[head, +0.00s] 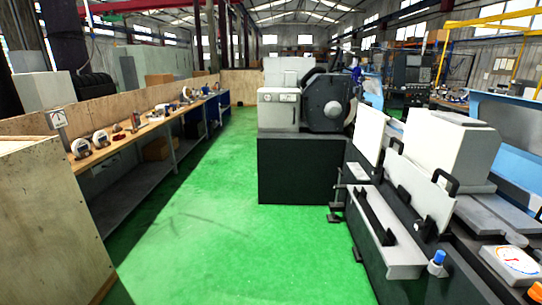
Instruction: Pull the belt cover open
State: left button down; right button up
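I cannot tell for certain which part is the belt cover. A dark rounded housing (326,103) stands at the middle of the head view, beside a light grey box (278,108) on the grinder's black base (297,168). At the right, closer to me, a white upright panel (420,190) has black handles (446,182) near its top edge. A smaller white panel (368,132) stands upright behind it. No cover looks clearly open. Neither of my grippers is in view.
Green floor (205,225) lies clear in the middle. A long workbench (128,140) with gauges and parts runs along the left, and a wooden crate (50,225) stands at the near left.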

aim_at(271, 114)
jog(key=i+z, duration=0.1)
jog(key=i, duration=3.5)
